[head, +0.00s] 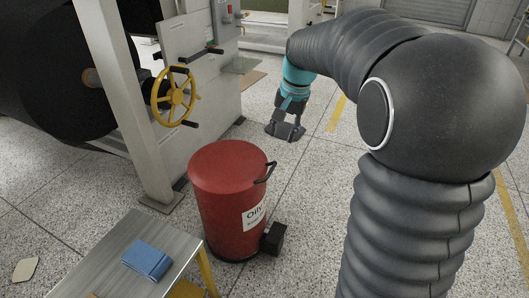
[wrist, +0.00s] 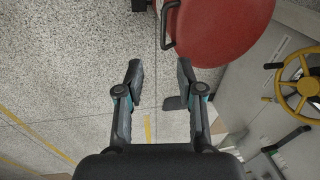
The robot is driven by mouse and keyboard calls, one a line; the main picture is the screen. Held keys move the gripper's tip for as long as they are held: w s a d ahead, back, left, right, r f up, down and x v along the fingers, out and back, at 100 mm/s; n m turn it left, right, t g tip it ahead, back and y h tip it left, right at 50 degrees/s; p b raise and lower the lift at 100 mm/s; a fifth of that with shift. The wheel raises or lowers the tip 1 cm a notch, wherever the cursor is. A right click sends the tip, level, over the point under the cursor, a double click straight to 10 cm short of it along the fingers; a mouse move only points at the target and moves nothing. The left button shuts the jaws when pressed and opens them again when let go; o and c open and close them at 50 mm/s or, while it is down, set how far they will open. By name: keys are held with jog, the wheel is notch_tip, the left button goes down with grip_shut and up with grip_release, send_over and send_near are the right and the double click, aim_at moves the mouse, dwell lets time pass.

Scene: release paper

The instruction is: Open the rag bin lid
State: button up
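The red rag bin (head: 225,212) stands on the floor with its red lid (head: 228,166) down. A dark handle (head: 265,173) sticks out from the lid's right edge, and a black pedal block (head: 274,238) sits low at the bin's right side. A white label is on its front. My gripper (head: 285,132) hangs behind and to the right of the bin, apart from it. In the wrist view my gripper (wrist: 158,75) is open and empty, its fingers pointing toward the red lid (wrist: 228,30) and its handle (wrist: 169,25) at the top.
A metal bench (head: 120,258) with a folded blue cloth (head: 147,260) stands in front left of the bin. A machine with a yellow handwheel (head: 174,96) and protruding handles stands behind left. Open speckled floor (head: 310,190) lies right of the bin.

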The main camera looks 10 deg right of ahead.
notch_tip(320, 180, down, 2)
jog(key=w, duration=0.3)
jog(key=b, duration=0.3)
send_near(272, 168)
jog(key=shift+m, duration=0.4)
jog(key=f, duration=0.5)
jog(key=w+a+f, duration=0.1)
jog(key=f, duration=0.2)
jog(key=shift+w, duration=0.1)
grip_shut()
jog(key=shift+p, duration=0.3)
